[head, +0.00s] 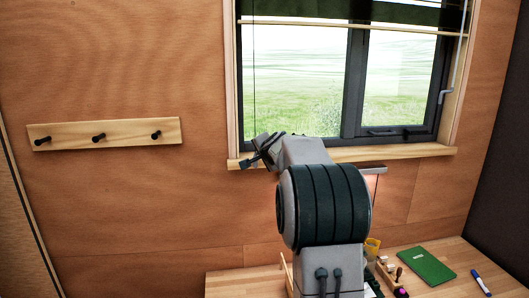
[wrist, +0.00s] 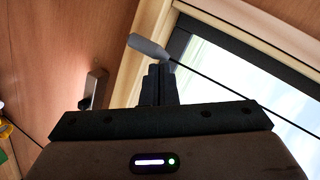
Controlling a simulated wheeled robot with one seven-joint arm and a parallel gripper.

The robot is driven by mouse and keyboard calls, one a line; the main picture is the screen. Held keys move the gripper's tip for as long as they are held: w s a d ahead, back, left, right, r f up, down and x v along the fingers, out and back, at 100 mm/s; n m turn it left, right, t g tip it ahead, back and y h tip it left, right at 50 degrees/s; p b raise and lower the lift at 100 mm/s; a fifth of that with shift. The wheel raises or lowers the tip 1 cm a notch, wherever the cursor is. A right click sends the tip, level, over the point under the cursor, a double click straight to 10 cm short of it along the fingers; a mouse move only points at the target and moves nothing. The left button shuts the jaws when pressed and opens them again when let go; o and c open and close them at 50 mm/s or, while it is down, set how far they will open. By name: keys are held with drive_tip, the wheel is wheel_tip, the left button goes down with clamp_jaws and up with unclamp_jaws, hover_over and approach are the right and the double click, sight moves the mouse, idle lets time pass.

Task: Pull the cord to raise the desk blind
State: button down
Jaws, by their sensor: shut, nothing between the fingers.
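The desk blind (head: 400,12) is dark green and gathered at the top of the window, with a pale wooden bottom rail (head: 340,27). A thin dark cord (head: 254,70) hangs down the window's left side to my gripper (head: 257,154), near the sill's left end. In the wrist view the cord (wrist: 235,98) runs diagonally to a grey cord pull (wrist: 148,47). My gripper's fingers (wrist: 158,70) are together, with their tips right beside the pull's cord end. Nothing is between them. I cannot tell whether they touch the pull.
The wooden sill (head: 400,153) juts out below the window. A peg rack (head: 105,134) is on the wall to the left. The desk (head: 450,258) below holds a green book (head: 426,266), a marker (head: 481,281), a yellow mug (head: 372,246) and small items.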

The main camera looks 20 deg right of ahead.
wheel_tip(320, 180, down, 10)
drive_tip(key=b, duration=1)
drive_tip(key=shift+s+r, duration=0.1)
drive_tip(key=d+r+b+v, duration=0.1)
drive_tip(key=d+b+v, duration=0.1)
drive_tip(key=v, duration=1)
drive_tip(key=shift+s+d+r, duration=0.15)
drive_tip(key=shift+s+d, duration=0.1)
drive_tip(key=shift+s, duration=0.1)
